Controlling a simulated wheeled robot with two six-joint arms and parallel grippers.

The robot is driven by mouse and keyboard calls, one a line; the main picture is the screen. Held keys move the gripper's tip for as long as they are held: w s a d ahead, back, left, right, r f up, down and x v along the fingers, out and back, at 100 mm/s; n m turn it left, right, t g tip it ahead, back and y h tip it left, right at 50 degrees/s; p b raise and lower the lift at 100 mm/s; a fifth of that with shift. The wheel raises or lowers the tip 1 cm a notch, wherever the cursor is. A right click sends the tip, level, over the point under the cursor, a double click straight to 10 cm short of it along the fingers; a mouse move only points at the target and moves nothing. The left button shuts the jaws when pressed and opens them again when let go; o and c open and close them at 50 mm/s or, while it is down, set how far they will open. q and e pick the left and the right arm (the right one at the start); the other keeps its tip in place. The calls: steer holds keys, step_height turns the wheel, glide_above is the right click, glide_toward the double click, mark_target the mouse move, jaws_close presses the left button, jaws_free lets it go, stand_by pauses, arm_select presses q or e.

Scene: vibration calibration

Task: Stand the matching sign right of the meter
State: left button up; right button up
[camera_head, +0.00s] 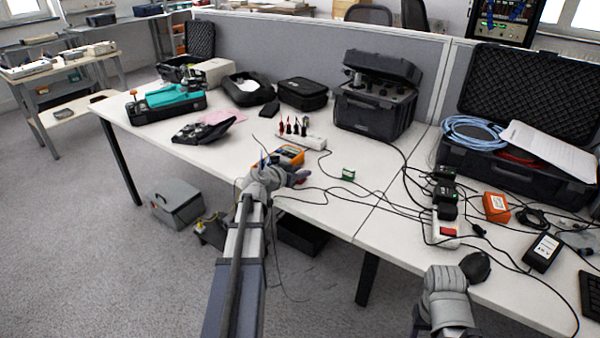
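An orange meter (292,154) with a dark face lies on the white table, just beyond my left wrist, which hides part of it. A small green and white piece (348,174), possibly the sign, stands on the table to the right of the meter, apart from it. I cannot read any marking on it. My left gripper (299,177) is at the near right side of the meter; its fingers are small and partly hidden by the wrist, so its opening is unclear. My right arm reaches in at the lower right; its fingers cannot be made out.
A white power strip (302,139) with red and black plugs lies behind the meter. Black cables cross the table around the green piece. A black case (375,108) stands at the back. A dark rounded object (475,267) lies beside my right wrist. An orange box (496,207) is farther right.

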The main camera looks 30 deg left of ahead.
arm_select(q)
steer(key=shift+o, duration=0.5)
steer(key=shift+r, duration=0.1)
steer(key=shift+s+r+p, duration=0.2)
steer(key=shift+p, duration=0.1)
steer(key=p+v, duration=0.4)
steer(key=v, duration=0.6)
steer(key=shift+s, duration=0.25)
steer(key=shift+s+a+r, duration=0.1)
steer(key=shift+s+r, duration=0.1)
steer(key=shift+s, duration=0.3)
